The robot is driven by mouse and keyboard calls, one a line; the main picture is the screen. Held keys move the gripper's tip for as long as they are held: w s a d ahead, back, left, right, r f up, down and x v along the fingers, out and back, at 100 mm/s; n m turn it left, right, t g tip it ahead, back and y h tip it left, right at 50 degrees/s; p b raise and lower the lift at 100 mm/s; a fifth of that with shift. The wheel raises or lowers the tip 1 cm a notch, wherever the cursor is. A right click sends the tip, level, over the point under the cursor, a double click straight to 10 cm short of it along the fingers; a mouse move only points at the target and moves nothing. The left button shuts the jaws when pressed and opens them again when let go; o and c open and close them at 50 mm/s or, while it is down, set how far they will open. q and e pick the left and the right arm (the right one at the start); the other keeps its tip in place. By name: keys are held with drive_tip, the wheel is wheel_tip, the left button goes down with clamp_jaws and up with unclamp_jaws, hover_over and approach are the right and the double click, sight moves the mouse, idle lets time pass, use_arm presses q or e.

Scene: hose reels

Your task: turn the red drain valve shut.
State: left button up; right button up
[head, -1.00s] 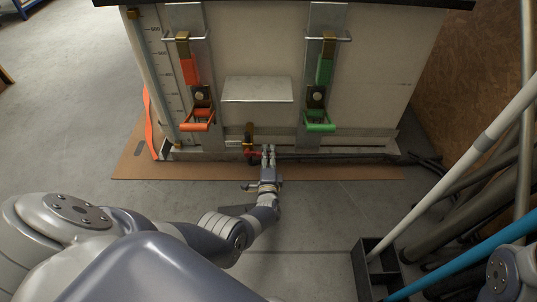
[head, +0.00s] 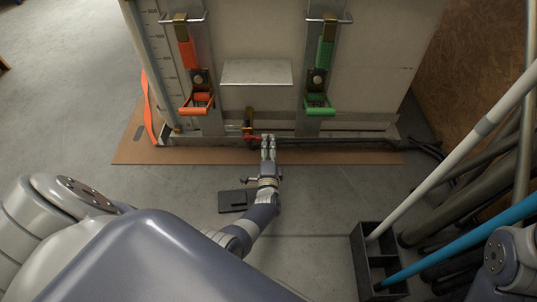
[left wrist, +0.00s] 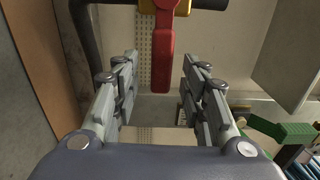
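The red drain valve handle (left wrist: 163,60) hangs from its brass body (left wrist: 165,5) in the left wrist view. It is long and flat, and its lower end lies between my fingertips in the picture, with a gap on both sides. In the head view the brass valve body (head: 248,119) sits low on the tank front, with a bit of red below it, partly hidden by my gripper. My left gripper (head: 268,143) is at the valve. Its two fingers (left wrist: 160,75) are spread in the left wrist view and do not visibly touch the handle. My right gripper is not in view.
The tank (head: 257,73) carries an orange latch (head: 196,103) and a green latch (head: 320,104) above. A brown board (head: 190,157) lies under it. A dark flat piece (head: 232,201) lies on the floor. A rack (head: 372,262) with poles stands right.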

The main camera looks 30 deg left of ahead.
use_arm(q)
drive_tip(key=shift+v, duration=2)
